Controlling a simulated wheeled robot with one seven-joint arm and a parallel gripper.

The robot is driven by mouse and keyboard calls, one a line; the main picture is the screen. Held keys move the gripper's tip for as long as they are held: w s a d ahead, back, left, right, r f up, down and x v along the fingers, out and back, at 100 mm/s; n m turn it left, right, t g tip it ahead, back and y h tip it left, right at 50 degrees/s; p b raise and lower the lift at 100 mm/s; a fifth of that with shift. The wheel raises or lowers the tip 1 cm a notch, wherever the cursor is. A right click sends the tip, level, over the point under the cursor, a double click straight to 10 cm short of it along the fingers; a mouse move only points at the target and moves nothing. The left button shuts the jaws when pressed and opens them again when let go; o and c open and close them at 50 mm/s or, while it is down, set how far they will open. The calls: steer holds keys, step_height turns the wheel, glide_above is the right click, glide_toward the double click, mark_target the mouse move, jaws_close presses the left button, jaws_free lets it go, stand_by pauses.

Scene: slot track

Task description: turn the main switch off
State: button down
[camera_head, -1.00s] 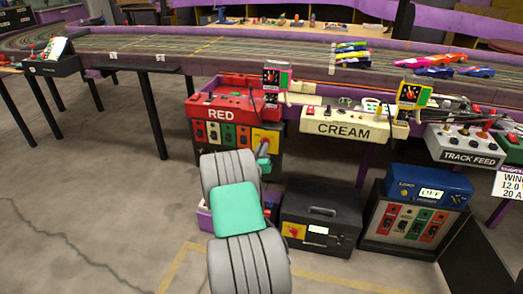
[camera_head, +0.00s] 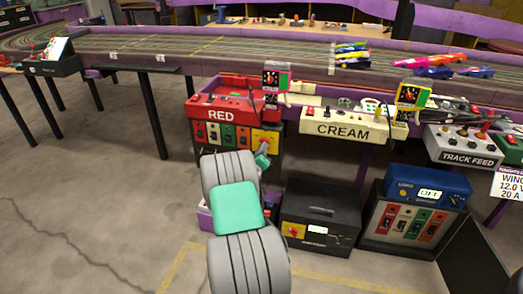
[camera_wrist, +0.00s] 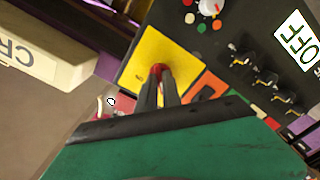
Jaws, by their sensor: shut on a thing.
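The main switch is a red knob (camera_wrist: 158,68) on a yellow plate (camera_wrist: 180,62) in the wrist view. In the head view the yellow plate (camera_head: 266,138) is at the right end of the dark cabinet under the red RED station. My gripper (camera_wrist: 159,80) is shut on the red knob, with its two dark fingers pointing into the plate. The fingers hide most of the knob, so its exact angle is hard to read. In the head view my green wrist end (camera_head: 263,160) sits just below and in front of the plate.
A white OFF sign (camera_wrist: 297,40) shows beside the plate in the wrist view. The CREAM station (camera_head: 345,126) stands right of the RED station (camera_head: 222,110).

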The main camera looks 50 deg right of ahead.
steer(key=shift+s+d, duration=0.15)
steer(key=shift+s, duration=0.05)
steer(key=c, duration=1.6)
jaws_free()
steer(key=shift+d, duration=0.1)
steer(key=shift+c, duration=0.2)
steer(key=shift+o, duration=0.6)
steer(key=shift+w+a, duration=0.1)
steer(key=shift+a, duration=0.1)
steer(key=p+v, duration=0.1)
steer(key=v, duration=0.6)
steer(key=shift+a, duration=0.4)
